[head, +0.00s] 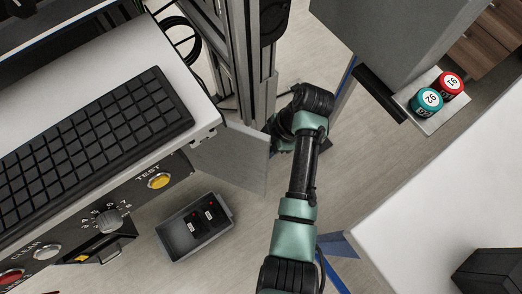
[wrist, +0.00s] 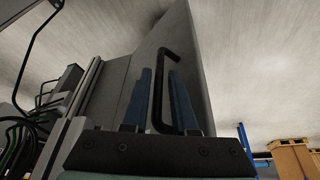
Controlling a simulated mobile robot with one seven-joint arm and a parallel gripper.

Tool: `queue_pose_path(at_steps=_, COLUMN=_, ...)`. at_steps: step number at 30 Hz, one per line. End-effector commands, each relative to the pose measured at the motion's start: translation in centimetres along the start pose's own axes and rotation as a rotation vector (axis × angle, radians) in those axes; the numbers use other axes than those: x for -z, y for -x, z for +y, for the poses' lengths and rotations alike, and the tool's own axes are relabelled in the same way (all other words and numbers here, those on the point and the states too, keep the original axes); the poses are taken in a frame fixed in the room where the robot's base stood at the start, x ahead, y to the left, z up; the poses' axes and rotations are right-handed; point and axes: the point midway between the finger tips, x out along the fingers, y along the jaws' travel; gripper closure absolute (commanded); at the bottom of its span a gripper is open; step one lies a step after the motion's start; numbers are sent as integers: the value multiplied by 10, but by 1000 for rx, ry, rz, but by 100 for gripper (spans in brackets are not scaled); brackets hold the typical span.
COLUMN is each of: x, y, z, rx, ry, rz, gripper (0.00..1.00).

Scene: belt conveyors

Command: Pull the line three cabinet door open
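The cabinet door is a flat grey panel (head: 233,158) in the head view, standing out at an angle below the white console. It also fills the middle of the wrist view (wrist: 193,50) and carries a black bar handle (wrist: 159,92). My gripper's two blue fingers (wrist: 162,100) lie on either side of the handle, with narrow gaps visible, so it looks open around the bar. In the head view my dark wrist is at the door's right edge; the fingers and handle are hidden there.
The console has a black keyboard (head: 95,135) and a yellow TEST button (head: 159,181). A grey box with black items (head: 195,228) sits on the floor near the door. At right are a teal can (head: 427,101), a red can (head: 451,84) and a white table (head: 440,215).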

Motion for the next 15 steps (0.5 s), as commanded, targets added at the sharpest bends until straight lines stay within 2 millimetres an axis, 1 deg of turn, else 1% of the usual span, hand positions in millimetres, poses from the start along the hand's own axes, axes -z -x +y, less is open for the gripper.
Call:
queue_pose_path(at_steps=1, x=-2, y=-11, z=0, rx=0, ry=1, rz=0, gripper=74)
queue_pose_path(at_steps=3, x=-1, y=-15, z=0, rx=-1, ry=2, rz=0, gripper=74)
queue_pose_path(at_steps=13, x=1, y=-17, z=0, rx=-1, ry=1, rz=-1, gripper=74)
queue_pose_path(at_steps=14, x=1, y=-17, z=0, rx=-1, ry=1, rz=-1, gripper=78)
queue_pose_path(at_steps=15, x=0, y=-17, z=0, rx=-1, ry=1, rz=-1, gripper=85)
